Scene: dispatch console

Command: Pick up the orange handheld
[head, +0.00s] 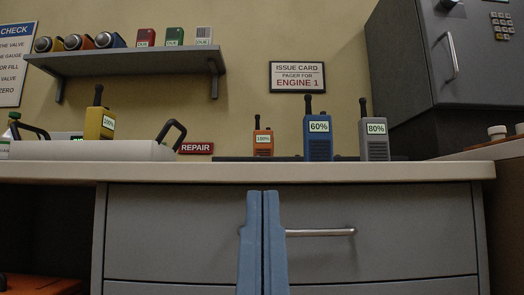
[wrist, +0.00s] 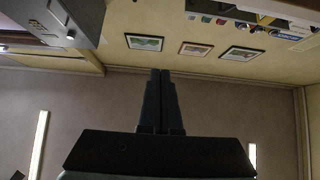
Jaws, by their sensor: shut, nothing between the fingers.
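The orange handheld (head: 263,143) is a small radio with a short black antenna and a label reading 100%. It stands upright toward the back of the counter in the head view, left of a taller blue handheld (head: 318,140). My gripper (head: 263,194) shows as two blue fingers pressed together, pointing up in front of the drawer, lower in the picture than the orange handheld and apart from it. In the wrist view the closed fingers (wrist: 160,72) point toward a wall and ceiling. No handheld is recognisable there.
A grey handheld (head: 376,139) marked 80% stands right of the blue one. A white tray (head: 95,151) with handles and a yellow handheld (head: 99,120) are at left, near a red REPAIR sign (head: 196,148). The counter edge (head: 300,172) and drawer handle (head: 320,233) are near my fingers.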

